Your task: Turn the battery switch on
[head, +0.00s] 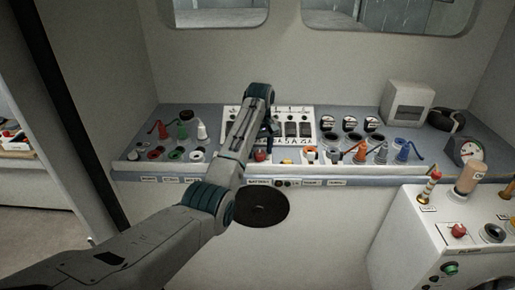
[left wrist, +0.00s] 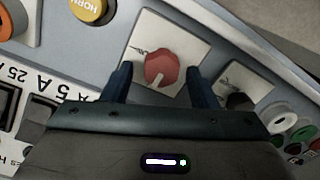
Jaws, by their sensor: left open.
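The battery switch is a red round knob (left wrist: 160,70) with a pale pointer line, on a square white plate (left wrist: 186,42) in the left wrist view. In the head view the red knob (head: 260,156) shows small, just below my left gripper. My left gripper (left wrist: 158,88) is open, with one dark finger on each side of the knob. I cannot tell whether the fingers touch it. In the head view the left gripper (head: 268,138) is partly hidden by its own arm. A BATTERY label (head: 259,182) is on the console's front edge. My right gripper is not in view.
A yellow HORN button (left wrist: 90,10) and an orange ring (left wrist: 12,18) are beside the switch. A dark knob (left wrist: 238,101) sits on its other side. A white breaker panel (head: 302,128) stands behind. Coloured plugs (head: 380,150) are to the right.

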